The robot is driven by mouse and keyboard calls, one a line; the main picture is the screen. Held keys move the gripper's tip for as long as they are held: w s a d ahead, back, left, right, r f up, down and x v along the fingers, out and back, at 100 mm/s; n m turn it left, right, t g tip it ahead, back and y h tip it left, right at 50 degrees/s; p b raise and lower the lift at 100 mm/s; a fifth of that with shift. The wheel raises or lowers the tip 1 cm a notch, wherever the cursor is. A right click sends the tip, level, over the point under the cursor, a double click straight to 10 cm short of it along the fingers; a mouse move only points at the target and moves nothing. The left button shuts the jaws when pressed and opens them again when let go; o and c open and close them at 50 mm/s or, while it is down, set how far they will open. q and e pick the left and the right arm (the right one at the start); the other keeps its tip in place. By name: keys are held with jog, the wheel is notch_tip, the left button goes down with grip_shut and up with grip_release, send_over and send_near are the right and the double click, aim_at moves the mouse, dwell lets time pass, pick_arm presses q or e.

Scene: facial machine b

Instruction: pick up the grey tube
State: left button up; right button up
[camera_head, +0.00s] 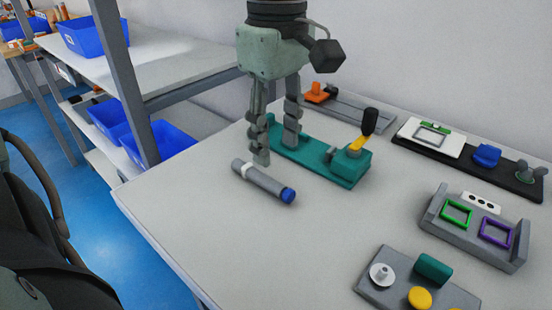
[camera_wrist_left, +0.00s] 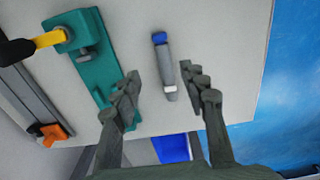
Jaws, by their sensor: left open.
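The grey tube (camera_head: 264,182) lies on the white table near its left edge. It has a blue cap at its right end and a white band near its other end. My left gripper (camera_head: 276,150) points down just behind the tube in the head view, open and empty. In the left wrist view the tube (camera_wrist_left: 166,72) shows beyond and between the two open fingers (camera_wrist_left: 168,90), with its blue end farther away. The fingers look apart from the tube. My right gripper is not in view.
A teal fixture (camera_head: 318,158) with a yellow and black lever stands close behind the tube. A grey stand with green and purple frames (camera_head: 475,232) and a grey tray (camera_head: 380,292) are at the right. The table's front middle is clear. A shelf with blue bins (camera_head: 95,36) stands left.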

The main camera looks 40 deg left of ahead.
aim_at(276, 184)
pick_arm(q)
jog(key=f, duration=0.7)
jog(key=shift+s+d+f, duration=0.1)
jog(key=shift+s+d, duration=0.05)
jog(key=shift+s, duration=0.2)
jog(key=shift+c, duration=0.5)
grip_shut()
